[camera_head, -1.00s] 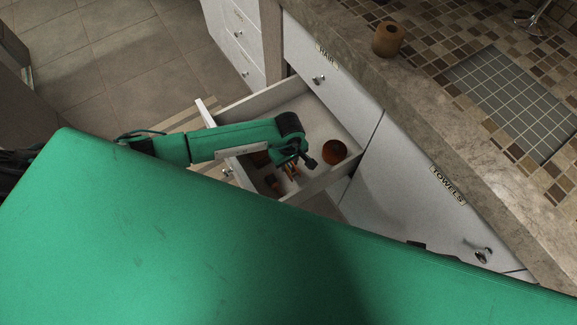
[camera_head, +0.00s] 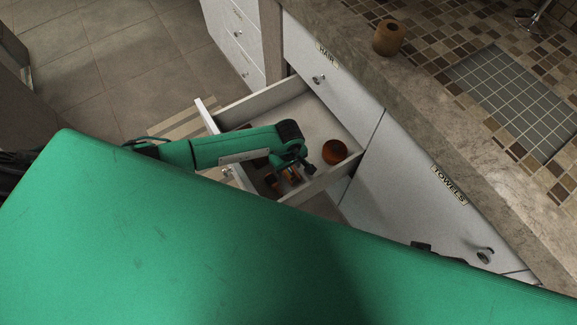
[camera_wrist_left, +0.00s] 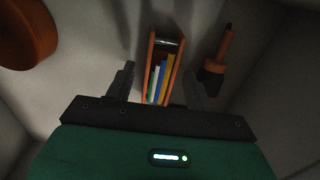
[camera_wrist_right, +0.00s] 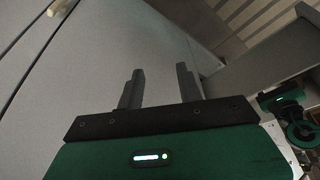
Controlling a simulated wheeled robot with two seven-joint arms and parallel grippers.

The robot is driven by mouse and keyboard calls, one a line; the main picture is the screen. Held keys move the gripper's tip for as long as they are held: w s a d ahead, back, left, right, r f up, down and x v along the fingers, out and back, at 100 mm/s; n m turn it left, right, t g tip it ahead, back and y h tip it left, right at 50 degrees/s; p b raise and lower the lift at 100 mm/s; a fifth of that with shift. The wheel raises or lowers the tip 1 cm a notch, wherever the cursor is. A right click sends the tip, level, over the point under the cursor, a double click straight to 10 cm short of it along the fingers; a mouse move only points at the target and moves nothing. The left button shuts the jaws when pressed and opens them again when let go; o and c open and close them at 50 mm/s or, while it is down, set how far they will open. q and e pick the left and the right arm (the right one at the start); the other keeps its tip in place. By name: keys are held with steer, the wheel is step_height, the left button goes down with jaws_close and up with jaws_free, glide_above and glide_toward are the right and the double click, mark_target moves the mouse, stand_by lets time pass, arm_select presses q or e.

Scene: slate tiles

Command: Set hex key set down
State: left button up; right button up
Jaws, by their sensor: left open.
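The hex key set is an orange folding holder with several coloured keys (camera_wrist_left: 161,82), lying on the drawer floor in the left wrist view. My left gripper (camera_wrist_left: 162,72) is open, with one finger on each side of the set and gaps visible to both fingers. In the head view my left gripper (camera_head: 300,174) reaches down into the open drawer (camera_head: 264,106); small orange parts show beneath it, partly hidden. My right gripper (camera_wrist_right: 159,82) is open and empty in its wrist view, close to pale cabinet fronts; my green body hides it in the head view.
A round orange-brown object (camera_head: 334,151) lies in the drawer; it also shows in the left wrist view (camera_wrist_left: 26,32). An orange-and-black tool (camera_wrist_left: 216,68) lies right of the set. Drawer walls surround my left gripper. A brown cylindrical holder (camera_head: 388,38) stands on the counter.

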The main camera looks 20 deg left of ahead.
mark_target(289, 169)
arm_select(q)
steer(key=shift+r, duration=0.1)
arm_select(e)
steer(key=shift+r, duration=0.1)
arm_select(q)
steer(key=shift+r, duration=0.3)
step_height(289, 169, up, 12)
steer(key=p, duration=0.1)
steer(key=shift+f, duration=0.25)
arm_select(e)
steer(key=x, duration=0.3)
steer(key=shift+s+f, duration=0.1)
steer(key=shift+f, duration=0.15)
steer(key=shift+s+r, duration=0.1)
steer(key=shift+s, duration=0.1)
